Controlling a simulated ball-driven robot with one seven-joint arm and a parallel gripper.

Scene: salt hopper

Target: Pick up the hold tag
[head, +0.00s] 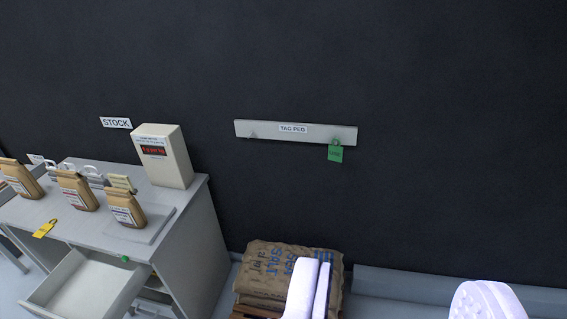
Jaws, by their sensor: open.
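A yellow tag (45,228) lies on the front left of the grey cabinet top (100,243), in front of the paper bags. A green tag (335,153) hangs from the right end of the tag peg board (295,132) on the dark wall. The lettering on both tags is too small to read, so I cannot tell by words which is the hold tag. My gripper (397,280) is open, its two white fingers wide apart at the bottom right. It is empty and away from both tags.
Several brown bags, including one (125,208) on a flat plate, and a cream box with a red display (162,157) stand on the cabinet. Its drawer (85,292) is pulled out. Stacked salt sacks (268,272) sit below the peg board. A STOCK sign (116,123) is on the wall.

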